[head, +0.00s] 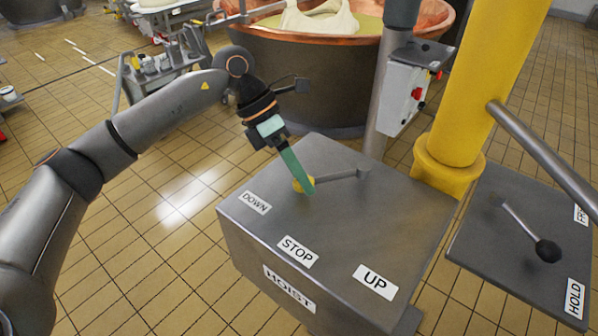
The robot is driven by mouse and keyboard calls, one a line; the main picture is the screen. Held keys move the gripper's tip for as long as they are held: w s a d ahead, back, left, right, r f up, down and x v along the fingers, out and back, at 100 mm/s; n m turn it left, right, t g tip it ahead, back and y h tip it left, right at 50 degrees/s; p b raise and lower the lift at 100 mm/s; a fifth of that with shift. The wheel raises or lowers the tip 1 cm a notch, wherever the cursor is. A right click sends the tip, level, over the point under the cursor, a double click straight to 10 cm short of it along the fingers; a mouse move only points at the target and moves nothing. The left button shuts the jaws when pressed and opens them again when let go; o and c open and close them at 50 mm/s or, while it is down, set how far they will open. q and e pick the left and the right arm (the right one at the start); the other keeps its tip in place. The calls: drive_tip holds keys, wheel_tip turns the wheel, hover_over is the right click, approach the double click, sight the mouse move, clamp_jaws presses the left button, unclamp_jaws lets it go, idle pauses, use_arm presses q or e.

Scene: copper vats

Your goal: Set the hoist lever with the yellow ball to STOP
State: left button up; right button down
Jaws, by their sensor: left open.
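The hoist lever (338,178) lies on the sloped top of the grey hoist box (330,215). Its yellow ball (298,185) is at the left end, on the side of the DOWN label (255,203). The STOP label (298,251) is at the middle of the front edge and the UP label (376,282) is to its right. My left gripper (305,190) reaches down from the upper left, with its green fingers at the ball and partly hiding it. It is open; I cannot tell whether it touches the ball. My right gripper is not in view.
A second panel (510,235) at the right has a lever with a black ball (547,250) and a HOLD label (574,298). A yellow post (480,90) and a grey pole with a control box (403,95) stand behind. A copper vat (320,75) is at the back.

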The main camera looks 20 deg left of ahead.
use_arm(q)
drive_tip(key=shift+f, duration=0.1)
clamp_jaws()
idle(0.6)
idle(0.8)
